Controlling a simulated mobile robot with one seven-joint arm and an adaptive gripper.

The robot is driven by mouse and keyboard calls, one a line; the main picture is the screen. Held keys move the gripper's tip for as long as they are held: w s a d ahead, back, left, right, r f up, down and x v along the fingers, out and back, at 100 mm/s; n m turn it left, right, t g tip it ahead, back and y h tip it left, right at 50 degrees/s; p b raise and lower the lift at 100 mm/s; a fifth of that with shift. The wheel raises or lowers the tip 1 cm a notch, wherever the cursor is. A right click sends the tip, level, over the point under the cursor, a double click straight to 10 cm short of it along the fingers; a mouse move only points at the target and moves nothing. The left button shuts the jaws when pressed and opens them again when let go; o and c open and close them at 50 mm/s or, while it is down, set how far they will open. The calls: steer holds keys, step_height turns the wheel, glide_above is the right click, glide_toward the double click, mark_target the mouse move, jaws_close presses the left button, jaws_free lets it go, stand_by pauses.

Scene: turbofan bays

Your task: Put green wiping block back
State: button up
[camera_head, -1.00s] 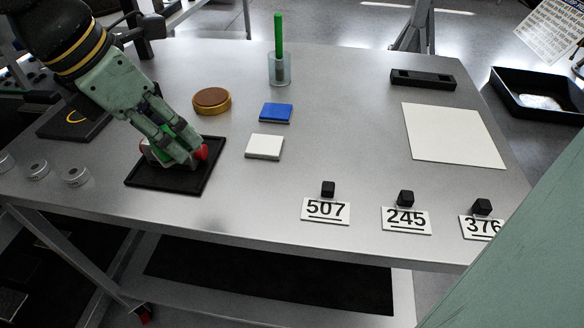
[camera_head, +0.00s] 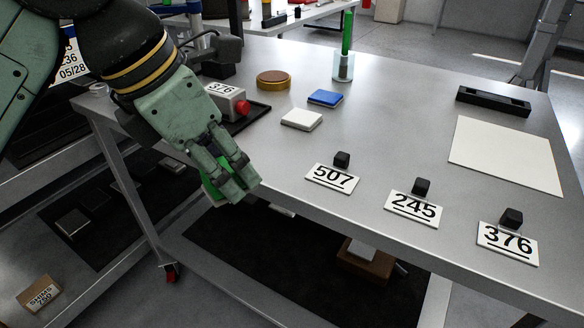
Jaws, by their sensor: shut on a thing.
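My gripper (camera_head: 236,192) is shut on the green wiping block (camera_head: 211,190). Only a strip of green shows beside and behind the fingers; the rest is hidden. The gripper points down and sits at the table's (camera_head: 400,140) front left edge, in front of the black tray (camera_head: 249,119). I cannot tell its height over the edge. A blue block (camera_head: 325,97) and a white block (camera_head: 302,119) lie flat on the table, to the right of the gripper and farther back.
A grey box marked 376 with a red knob (camera_head: 242,107) stands on the black tray. A brown round pad (camera_head: 273,80) and a clear cup (camera_head: 343,70) with a green stick stand behind. Number cards, including 507 (camera_head: 332,178), line the front edge.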

steer(key=p, duration=0.3)
glide_above(274, 150)
steer(key=s+a, duration=0.1)
steer(key=shift+s+a+f, duration=0.2)
steer(key=shift+f, duration=0.55)
steer(key=f, duration=0.3)
steer(key=shift+w+d, duration=0.1)
steer(key=shift+w, duration=0.25)
steer(key=shift+f, duration=0.35)
steer(key=shift+f, duration=0.25)
steer(key=o, duration=1.1)
steer(key=shift+r, duration=0.1)
